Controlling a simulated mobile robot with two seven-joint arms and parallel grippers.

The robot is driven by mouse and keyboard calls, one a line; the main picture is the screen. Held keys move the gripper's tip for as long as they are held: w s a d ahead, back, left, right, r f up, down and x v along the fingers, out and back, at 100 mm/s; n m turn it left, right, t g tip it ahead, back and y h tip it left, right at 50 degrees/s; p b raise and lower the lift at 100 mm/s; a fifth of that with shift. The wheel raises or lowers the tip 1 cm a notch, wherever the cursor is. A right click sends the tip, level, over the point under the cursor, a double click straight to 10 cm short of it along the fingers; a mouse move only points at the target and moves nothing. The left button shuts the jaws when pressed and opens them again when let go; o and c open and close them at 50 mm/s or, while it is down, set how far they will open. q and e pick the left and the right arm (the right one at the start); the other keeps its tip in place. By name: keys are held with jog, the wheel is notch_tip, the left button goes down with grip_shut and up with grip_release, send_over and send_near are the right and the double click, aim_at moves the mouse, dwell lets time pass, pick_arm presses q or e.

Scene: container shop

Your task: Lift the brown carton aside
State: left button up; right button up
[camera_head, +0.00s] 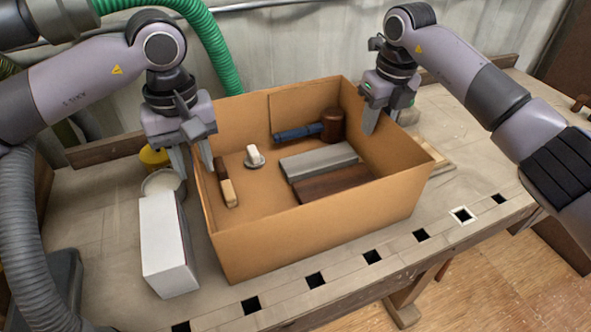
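The brown carton (318,236) is an open-topped cardboard box standing upright on the workbench. My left gripper (191,158) is at the carton's left wall near the back corner. Its fingers are apart, one outside the wall and one at its inner side. My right gripper (381,118) is at the right wall near the back corner. One finger shows inside the carton, and the other is partly hidden behind the wall. Its fingers also look apart. Inside lie a mallet (331,126) with a blue handle, a grey block (318,161), a dark brown block (334,183) and small tools.
A white box (166,245) stands close to the carton's left side, with a round white container (161,183) and a yellow one (154,157) behind it. The workbench (467,175) has square holes along its front edge. Bench space right of the carton is mostly clear.

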pick_arm(q)
jog(key=shift+f, duration=0.6)
pick_arm(e)
jog(key=shift+f, duration=0.6)
pick_arm(q)
grip_shut()
pick_arm(e)
grip_shut()
pick_arm(q)
jog(key=shift+r, duration=0.2)
pick_arm(e)
jog(key=shift+w+r, duration=0.15)
jog(key=shift+r, duration=0.1)
